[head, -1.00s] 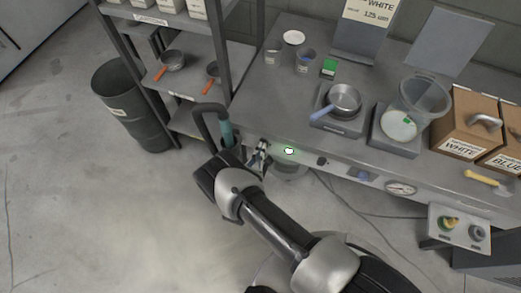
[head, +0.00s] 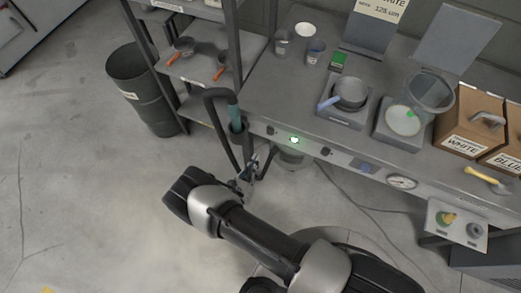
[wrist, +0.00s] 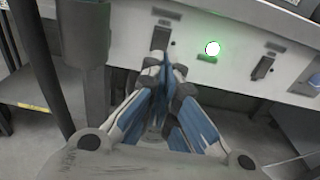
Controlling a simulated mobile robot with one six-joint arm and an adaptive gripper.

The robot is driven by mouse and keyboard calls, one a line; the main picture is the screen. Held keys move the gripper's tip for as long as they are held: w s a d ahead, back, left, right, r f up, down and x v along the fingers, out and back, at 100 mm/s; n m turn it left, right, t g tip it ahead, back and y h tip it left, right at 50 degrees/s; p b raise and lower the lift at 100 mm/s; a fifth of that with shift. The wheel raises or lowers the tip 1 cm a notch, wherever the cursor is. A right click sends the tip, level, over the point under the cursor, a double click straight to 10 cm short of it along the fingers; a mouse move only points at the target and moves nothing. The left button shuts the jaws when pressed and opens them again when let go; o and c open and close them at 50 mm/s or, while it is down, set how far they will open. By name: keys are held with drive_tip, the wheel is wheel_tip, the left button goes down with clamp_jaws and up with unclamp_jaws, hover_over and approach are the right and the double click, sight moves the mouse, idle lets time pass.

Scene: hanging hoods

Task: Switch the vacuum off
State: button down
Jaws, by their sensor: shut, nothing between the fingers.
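The front panel of the bench carries a lit green lamp (head: 294,140), which also shows in the wrist view (wrist: 212,48). A dark switch (wrist: 161,38) sits left of the lamp, and another switch (wrist: 263,67) sits to its right. Their labels are too small to read, so I cannot tell which belongs to the vacuum. My gripper (head: 251,172) is shut and empty, in front of and below the panel. In the wrist view my gripper's fingertips (wrist: 172,72) point just below the left switch, seemingly apart from it.
A black hose (head: 211,108) with a teal-gripped piece (head: 236,116) hangs at the bench's left corner, close to my gripper. A dark bin (head: 143,88) and a shelf rack stand left. A gauge (head: 402,181) is farther right on the panel. Open floor lies at lower left.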

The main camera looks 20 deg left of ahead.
drive_tip(key=shift+s+a, duration=0.1)
drive_tip(key=shift+s, duration=0.95)
